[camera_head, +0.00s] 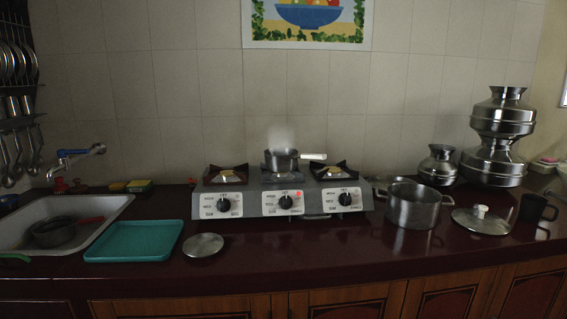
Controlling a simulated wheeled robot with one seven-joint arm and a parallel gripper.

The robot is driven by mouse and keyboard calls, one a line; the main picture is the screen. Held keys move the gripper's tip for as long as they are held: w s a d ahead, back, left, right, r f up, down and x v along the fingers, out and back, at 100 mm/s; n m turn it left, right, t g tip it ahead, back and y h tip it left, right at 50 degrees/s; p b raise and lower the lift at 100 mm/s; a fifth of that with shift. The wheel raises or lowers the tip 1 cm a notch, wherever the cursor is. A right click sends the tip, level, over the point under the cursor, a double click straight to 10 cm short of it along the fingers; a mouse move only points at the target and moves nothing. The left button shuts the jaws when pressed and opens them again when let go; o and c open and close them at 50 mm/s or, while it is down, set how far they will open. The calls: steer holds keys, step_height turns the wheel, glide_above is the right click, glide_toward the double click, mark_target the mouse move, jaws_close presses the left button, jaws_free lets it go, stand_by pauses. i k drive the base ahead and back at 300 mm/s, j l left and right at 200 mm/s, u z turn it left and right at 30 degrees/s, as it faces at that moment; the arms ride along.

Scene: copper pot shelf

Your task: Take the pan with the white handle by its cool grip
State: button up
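A small dark metal pan (280,161) sits on the middle burner of the three-burner stove (283,203), at the back centre of the counter. Its white handle (313,156) points to the right, toward the right burner. Pale steam (281,137) rises above the pan. My gripper is not in view.
A large pot (413,205) and a lid (482,220) stand right of the stove, with stacked metal vessels (497,135) and a dark mug (537,208) beyond. A teal tray (135,241), a round lid (203,245) and a sink (35,232) are left. The counter front is mostly clear.

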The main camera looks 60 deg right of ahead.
mark_target(281, 155)
steer(key=z, duration=0.75)
steer(key=i+j+z, duration=0.2)
steer(key=z, duration=0.2)
steer(key=i+j+z, duration=0.15)
steer(key=j+z, duration=0.25)
steer(key=i+j+z, duration=0.1)
steer(key=j+z, duration=0.3)
steer(key=i+j+z, duration=0.1)
steer(key=j, duration=0.95)
steer(key=i+z, duration=0.05)
